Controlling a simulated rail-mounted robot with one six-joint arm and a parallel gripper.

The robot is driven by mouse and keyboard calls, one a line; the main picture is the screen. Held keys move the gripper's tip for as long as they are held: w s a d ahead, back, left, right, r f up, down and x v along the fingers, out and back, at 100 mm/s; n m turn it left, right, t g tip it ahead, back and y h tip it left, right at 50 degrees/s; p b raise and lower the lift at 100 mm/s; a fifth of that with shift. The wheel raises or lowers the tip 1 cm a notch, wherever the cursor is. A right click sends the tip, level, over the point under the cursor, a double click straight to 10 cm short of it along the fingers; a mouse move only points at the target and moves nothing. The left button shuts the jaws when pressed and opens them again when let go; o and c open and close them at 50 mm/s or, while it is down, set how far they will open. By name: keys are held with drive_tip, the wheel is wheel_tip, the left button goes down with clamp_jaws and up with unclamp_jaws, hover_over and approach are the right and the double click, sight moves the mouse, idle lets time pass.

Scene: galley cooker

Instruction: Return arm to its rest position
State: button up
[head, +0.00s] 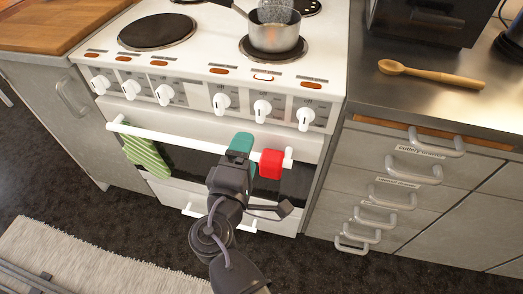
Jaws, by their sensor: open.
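A red item (271,164) is on the handle just right of the gripper. A green striped cloth (147,156) hangs at the handle's left end.
A metal pot (275,36) stands on the right burner. The left burner (157,31) is bare. A wooden spoon (431,74) lies on the steel counter (420,104) at right. Drawer handles (414,172) stick out below it. Dark floor (110,215) is open at lower left, beside a pale rug (75,262).

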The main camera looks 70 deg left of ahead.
drive_tip(key=w+d+f+m+g+h, duration=0.2)
drive_tip(key=w+d+f+m+h, duration=0.35)
drive_tip(key=w, duration=0.25)
drive_tip(key=w+d+f+m+g+h, duration=0.1)
drive_tip(key=w+d+f+m+h, duration=0.45)
drive_tip(key=w, duration=0.35)
drive_tip(key=w+d+f+m+g+h, duration=0.2)
drive_tip(key=w+d+f+m+h, duration=0.25)
drive_tip(key=w+d, duration=0.3)
drive_tip(key=w+d+f+m+g, duration=0.15)
drive_tip(key=w+d+m, duration=0.35)
drive_tip(key=d, duration=0.6)
drive_tip(key=w+d+m+g, duration=0.2)
drive_tip(key=w+d+m, duration=0.25)
drive_tip(key=d, duration=0.75)
drive_tip(key=w+d+m+g, duration=0.2)
drive_tip(key=w+d+m, duration=0.3)
drive_tip(key=d, duration=0.6)
wheel_tip(320, 180, up, 28)
drive_tip(key=w+d+p, duration=0.1)
drive_tip(key=p, duration=2.6)
drive_tip(key=shift+f+n+y+p, duration=0.2)
drive_tip(key=shift+n+y+p, duration=0.15)
drive_tip(key=shift+n+p, duration=0.05)
drive_tip(key=shift+d, duration=0.1)
